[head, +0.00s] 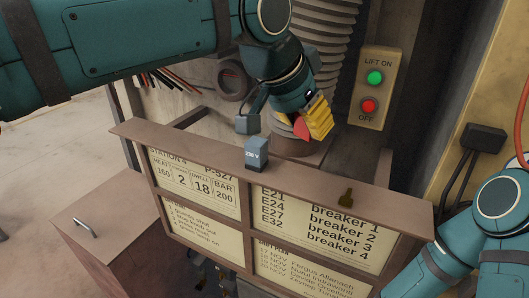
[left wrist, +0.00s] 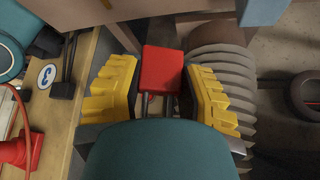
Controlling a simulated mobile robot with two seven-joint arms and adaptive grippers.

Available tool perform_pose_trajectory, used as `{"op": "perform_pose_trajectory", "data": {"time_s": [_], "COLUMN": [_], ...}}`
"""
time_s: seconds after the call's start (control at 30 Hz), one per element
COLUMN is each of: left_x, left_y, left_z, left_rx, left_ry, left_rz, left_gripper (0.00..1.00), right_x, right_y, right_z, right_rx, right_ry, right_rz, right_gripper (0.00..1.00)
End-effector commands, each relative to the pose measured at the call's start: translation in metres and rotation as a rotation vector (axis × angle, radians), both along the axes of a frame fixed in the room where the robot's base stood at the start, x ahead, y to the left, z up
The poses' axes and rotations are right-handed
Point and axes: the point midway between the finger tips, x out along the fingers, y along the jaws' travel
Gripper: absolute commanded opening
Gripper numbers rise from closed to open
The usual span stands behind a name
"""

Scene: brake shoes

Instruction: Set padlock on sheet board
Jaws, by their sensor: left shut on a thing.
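The red padlock (left wrist: 161,69) is between the yellow fingers of my left gripper (left wrist: 163,92), with its grey shackle bars showing below the body in the left wrist view. In the head view my left gripper (head: 314,122) is shut on it behind and above the board's top ledge, and only a red part of the padlock (head: 302,127) shows. The sheet board (head: 275,169) has a brown frame, a flat top ledge and several printed sheets. The padlock appears apart from the ledge. My right arm is at the right edge of the head view; its gripper is out of sight.
A ribbed column (head: 318,50) and a lift button box (head: 376,88) are behind. A cabinet (head: 105,235) stands at left.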

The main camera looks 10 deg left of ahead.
Motion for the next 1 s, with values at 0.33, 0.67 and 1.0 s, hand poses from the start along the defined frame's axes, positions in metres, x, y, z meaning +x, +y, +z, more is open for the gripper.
{"op": "perform_pose_trajectory", "data": {"time_s": [0.33, 0.67, 1.0], "left_x": [0.0, 0.0, 0.0], "left_y": [0.0, 0.0, 0.0], "left_z": [-0.05, -0.086, -0.09], "left_rx": [0.001, 0.001, 0.0], "left_ry": [0.002, 0.002, 0.001], "left_rz": [0.001, 0.001, 0.001], "left_gripper": [0.01, 0.01, 0.01], "right_x": [0.0, 0.0, 0.001], "right_y": [0.0, 0.001, 0.001], "right_z": [-0.009, -0.014, -0.016], "right_rx": [-0.002, -0.003, -0.003], "right_ry": [0.0, 0.001, 0.001], "right_rz": [0.0, 0.0, 0.0], "right_gripper": [0.47, 0.47, 0.47]}}
